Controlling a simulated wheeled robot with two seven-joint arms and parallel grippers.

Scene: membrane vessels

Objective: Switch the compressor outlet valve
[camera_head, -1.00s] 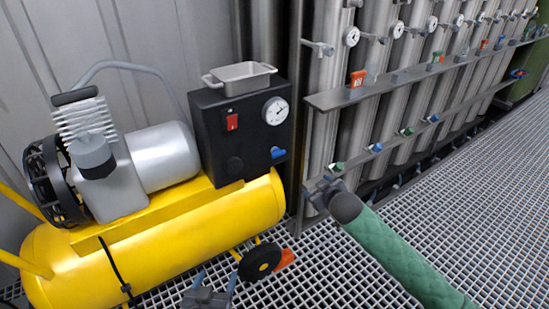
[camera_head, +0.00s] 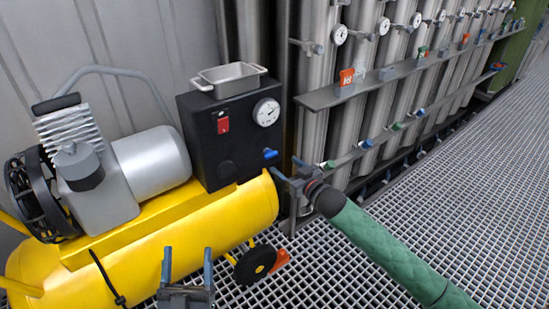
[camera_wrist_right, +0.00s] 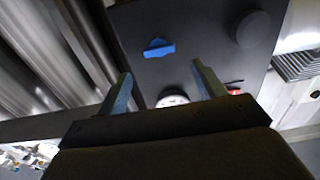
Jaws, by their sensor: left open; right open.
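The yellow compressor (camera_head: 190,228) stands at the left with a black control box (camera_head: 200,140) on top. A small blue valve handle (camera_head: 271,154) sits low on the right part of the box front. It also shows in the right wrist view (camera_wrist_right: 159,48), beyond the fingertips and roughly between them. My right gripper (camera_head: 284,166) is open and empty just right of and below the blue handle, apparently apart from it. Its fingers show in the wrist view (camera_wrist_right: 162,74). My left gripper (camera_head: 187,252) is open and empty, fingers up, in front of the compressor tank.
A red switch (camera_head: 223,122) and a round gauge (camera_head: 267,112) are on the box, with a metal tray (camera_head: 229,80) on top. Steel vessels (camera_head: 350,110) with a shelf (camera_head: 385,82) and several small valves line the right. The grating floor (camera_head: 440,200) is open.

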